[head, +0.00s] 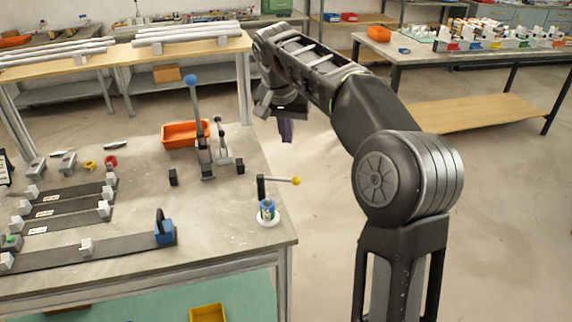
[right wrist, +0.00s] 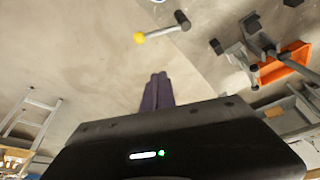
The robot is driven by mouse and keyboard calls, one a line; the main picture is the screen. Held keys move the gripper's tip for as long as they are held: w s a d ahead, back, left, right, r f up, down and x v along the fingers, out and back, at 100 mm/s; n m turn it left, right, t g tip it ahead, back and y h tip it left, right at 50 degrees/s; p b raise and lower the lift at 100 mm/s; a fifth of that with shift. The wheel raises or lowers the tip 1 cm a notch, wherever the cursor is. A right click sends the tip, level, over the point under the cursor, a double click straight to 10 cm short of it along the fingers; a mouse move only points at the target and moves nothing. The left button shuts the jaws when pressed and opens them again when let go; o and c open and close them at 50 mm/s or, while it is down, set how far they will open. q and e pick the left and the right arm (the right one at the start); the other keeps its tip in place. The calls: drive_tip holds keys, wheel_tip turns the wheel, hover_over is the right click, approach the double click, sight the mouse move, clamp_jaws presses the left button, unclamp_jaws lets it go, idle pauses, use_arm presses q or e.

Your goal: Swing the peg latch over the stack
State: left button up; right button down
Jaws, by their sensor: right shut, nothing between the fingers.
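The peg latch (head: 279,181) is a dark upright post with a thin arm that ends in a yellow knob. It stands near the table's right edge, its arm pointing right. The latch also shows at the top of the right wrist view (right wrist: 163,32). The stack (head: 267,209), with blue and metallic parts on a white round base, sits just in front of the post; the arm points off to its side. My right gripper (head: 287,138) has purple fingers, shut and empty, behind the latch and apart from it. Its fingers show in the right wrist view (right wrist: 157,82). My left gripper is out of view.
On the table (head: 215,240), a toggle clamp with a blue knob (head: 191,81) and an orange bin (head: 180,134) stand behind and left of the latch. Dark rails with white blocks (head: 87,247) lie at left. Open floor is right of the table.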

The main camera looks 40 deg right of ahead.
sight(278, 180)
drive_tip(key=shift+f, duration=0.15)
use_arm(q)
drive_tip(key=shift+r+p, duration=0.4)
use_arm(e)
wheel_tip(278, 180, down, 10)
drive_tip(key=shift+s+a, duration=0.15)
drive_tip(key=shift+a, duration=0.05)
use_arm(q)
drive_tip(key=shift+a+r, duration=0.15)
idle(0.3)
